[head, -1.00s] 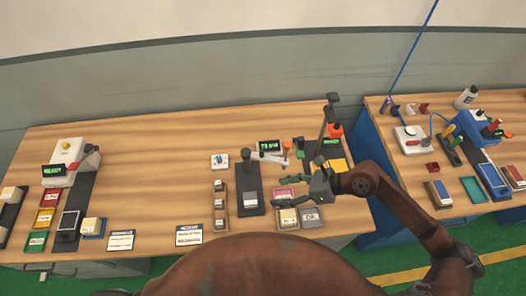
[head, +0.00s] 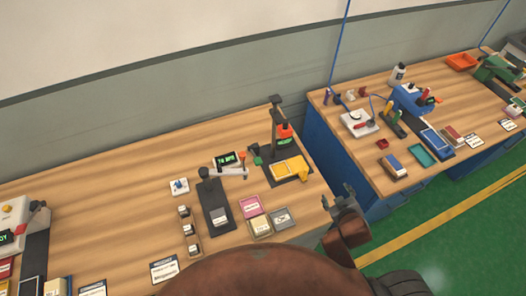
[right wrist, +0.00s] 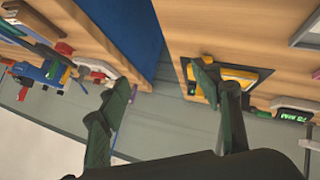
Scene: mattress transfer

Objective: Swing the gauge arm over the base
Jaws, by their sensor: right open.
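The gauge arm (head: 230,173) is a pale bar with an orange-tipped end. In the head view it reaches right from a dark post, off to the side of the dark base plate (head: 211,194). A pale labelled block (head: 219,215) lies on the plate's near part. A green-lit display (head: 229,159) stands behind the arm. My right gripper (head: 340,189) is open and empty, near the front right corner of the table, clear of the gauge. In the right wrist view its two fingers (right wrist: 166,76) are spread apart. My left gripper is out of view.
A press stand (head: 276,125) with a yellow tray (head: 290,168) stands right of the gauge. A gap separates this table from the blue bench (head: 335,170). Bare wood (head: 110,220) lies left.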

